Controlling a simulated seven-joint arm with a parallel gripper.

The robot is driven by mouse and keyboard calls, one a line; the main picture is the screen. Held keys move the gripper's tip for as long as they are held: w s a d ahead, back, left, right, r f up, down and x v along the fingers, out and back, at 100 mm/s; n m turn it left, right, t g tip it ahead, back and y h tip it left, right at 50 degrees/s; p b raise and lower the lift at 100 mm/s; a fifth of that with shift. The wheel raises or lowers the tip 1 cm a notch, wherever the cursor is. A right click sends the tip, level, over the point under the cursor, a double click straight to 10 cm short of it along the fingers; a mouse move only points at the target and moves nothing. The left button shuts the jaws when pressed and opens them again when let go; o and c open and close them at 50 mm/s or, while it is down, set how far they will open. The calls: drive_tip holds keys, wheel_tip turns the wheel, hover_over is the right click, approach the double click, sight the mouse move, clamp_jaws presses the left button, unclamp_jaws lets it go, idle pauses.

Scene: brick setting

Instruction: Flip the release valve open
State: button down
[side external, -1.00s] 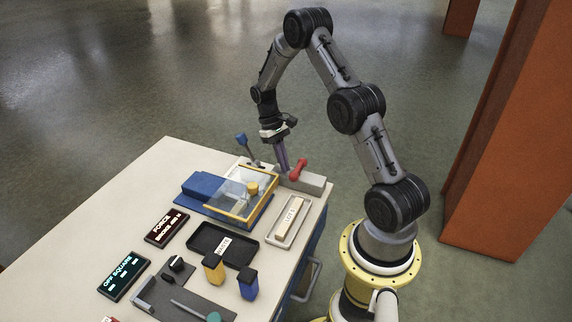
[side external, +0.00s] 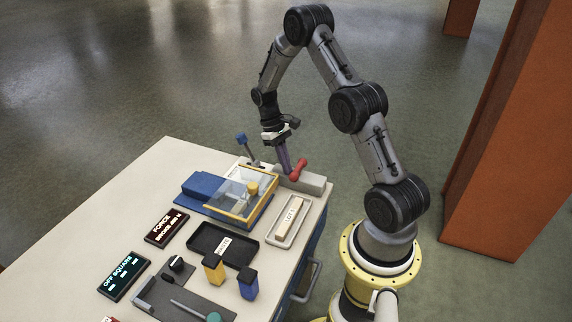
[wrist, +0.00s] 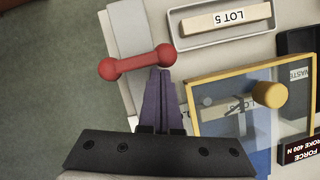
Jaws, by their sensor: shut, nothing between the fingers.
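A red handle with a round knob at each end (side external: 299,170), which looks like the release valve, sits on a light grey block (side external: 312,184) at the table's far right corner. In the wrist view the red handle (wrist: 137,62) lies slightly tilted across the picture, its right knob higher. My gripper (side external: 286,171) is shut and empty, with its purple fingers pointing down beside the handle. In the wrist view the fingertips (wrist: 160,70) reach the handle's edge near its right knob; I cannot tell whether they touch it.
A clear-lidded, yellow-framed box (side external: 240,195) stands left of the block. A blue-topped lever (side external: 241,138) rises behind it. A tray with a LOT 5 bar (side external: 291,217) lies in front. Yellow (side external: 213,268) and blue (side external: 248,284) blocks stand nearer.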

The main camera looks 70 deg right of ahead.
sight(297, 174)
drive_tip(key=shift+s+a+n+h, duration=0.25)
drive_tip(key=shift+n+h, duration=0.15)
drive_tip(key=shift+n, duration=0.6)
drive_tip(key=shift+s+a+n+h, duration=0.15)
drive_tip(key=shift+n+h, duration=0.05)
drive_tip(key=shift+n, duration=0.4)
drive_tip(key=shift+s+a+n+h, duration=0.15)
drive_tip(key=shift+n+h, duration=0.05)
drive_tip(key=shift+n, duration=0.4)
drive_tip(key=n, duration=0.1)
drive_tip(key=n+h, duration=0.1)
drive_tip(key=s+n, duration=0.1)
drive_tip(key=n, duration=0.1)
drive_tip(key=shift+s+a+h, duration=0.1)
drive_tip(key=shift+a+h, duration=0.15)
drive_tip(key=shift+h, duration=0.05)
drive_tip(key=n, duration=0.1)
drive_tip(key=s+n+h, duration=0.1)
drive_tip(key=n, duration=0.1)
drive_tip(key=n+t, duration=0.1)
drive_tip(key=n, duration=0.1)
drive_tip(key=shift+s, duration=0.3)
drive_tip(key=n, duration=0.1)
drive_tip(key=s+n+t+h, duration=0.1)
drive_tip(key=n, duration=0.1)
drive_tip(key=shift+d, duration=0.15)
drive_tip(key=shift+s+d, duration=0.15)
